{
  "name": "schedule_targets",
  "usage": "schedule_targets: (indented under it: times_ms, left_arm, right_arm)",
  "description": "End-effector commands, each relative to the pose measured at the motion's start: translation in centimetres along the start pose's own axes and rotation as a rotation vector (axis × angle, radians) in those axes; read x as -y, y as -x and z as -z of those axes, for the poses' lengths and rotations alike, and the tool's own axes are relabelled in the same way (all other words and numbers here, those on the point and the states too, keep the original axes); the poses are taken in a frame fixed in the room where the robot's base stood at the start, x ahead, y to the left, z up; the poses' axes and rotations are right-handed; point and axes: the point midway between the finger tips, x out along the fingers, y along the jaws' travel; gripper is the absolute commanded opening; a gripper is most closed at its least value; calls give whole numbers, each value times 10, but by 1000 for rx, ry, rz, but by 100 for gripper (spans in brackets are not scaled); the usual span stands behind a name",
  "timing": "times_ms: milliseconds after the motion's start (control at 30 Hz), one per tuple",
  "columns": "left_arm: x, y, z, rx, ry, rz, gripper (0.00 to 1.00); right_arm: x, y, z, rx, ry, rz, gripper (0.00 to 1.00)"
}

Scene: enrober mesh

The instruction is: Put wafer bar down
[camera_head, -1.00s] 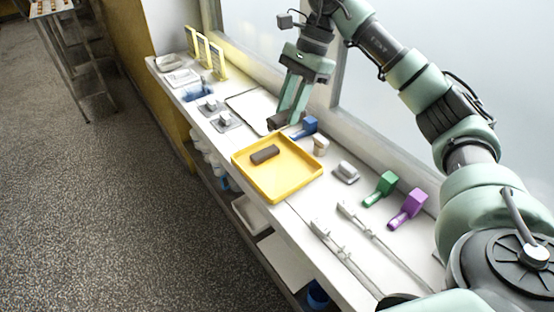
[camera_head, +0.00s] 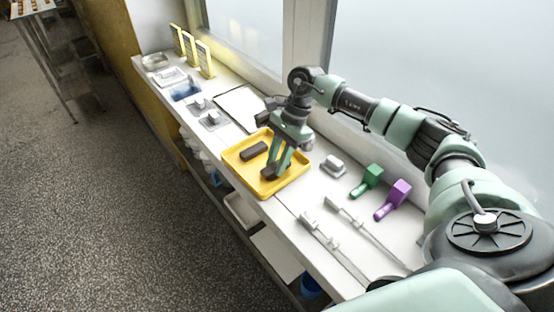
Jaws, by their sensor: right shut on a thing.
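A yellow tray (camera_head: 232,164) sits on the long white counter. One brown wafer bar (camera_head: 254,151) lies in its left part. My right gripper (camera_head: 272,170) reaches down over the right part of the tray. It is shut on a second dark wafer bar (camera_head: 268,174), held between the fingertips close to the tray floor. I cannot tell whether this bar touches the floor. It is apart from the first bar. My left gripper is not in view.
A grey block (camera_head: 333,166), a green scoop-like tool (camera_head: 367,180) and a purple one (camera_head: 393,200) stand right of the tray. Two long metal tools (camera_head: 345,215) lie nearer. A white board (camera_head: 241,106) lies beyond the tray. Windows run along the counter's back.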

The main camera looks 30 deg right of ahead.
Motion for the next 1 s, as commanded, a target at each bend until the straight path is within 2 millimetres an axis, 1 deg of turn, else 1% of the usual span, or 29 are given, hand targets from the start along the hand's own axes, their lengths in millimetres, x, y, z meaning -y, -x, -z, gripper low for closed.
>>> schedule_targets:
  times_ms: [233, 367, 400, 433, 467, 833, 933, 1000]
  left_arm:
    - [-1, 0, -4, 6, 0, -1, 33]
    - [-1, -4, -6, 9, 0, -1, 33]
    - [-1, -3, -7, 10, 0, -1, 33]
    - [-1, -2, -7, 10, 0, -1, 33]
    - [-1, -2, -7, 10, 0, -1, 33]
    - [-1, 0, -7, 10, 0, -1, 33]
    - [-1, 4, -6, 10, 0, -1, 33]
    - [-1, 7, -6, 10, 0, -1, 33]
  right_arm:
    - [0, -2, 1, -1, 1, 2, 4]
    - [0, -6, 3, 0, 1, 2, 4]
    - [0, -4, 2, 0, 1, 2, 35]
    - [0, -4, 2, -1, 1, 2, 43]
    - [0, -4, 2, -1, 1, 2, 48]
    - [0, -2, 1, -1, 1, 2, 48]
    - [1, 5, 0, -1, 0, 3, 48]
    - [1, 14, 0, -1, 1, 3, 48]
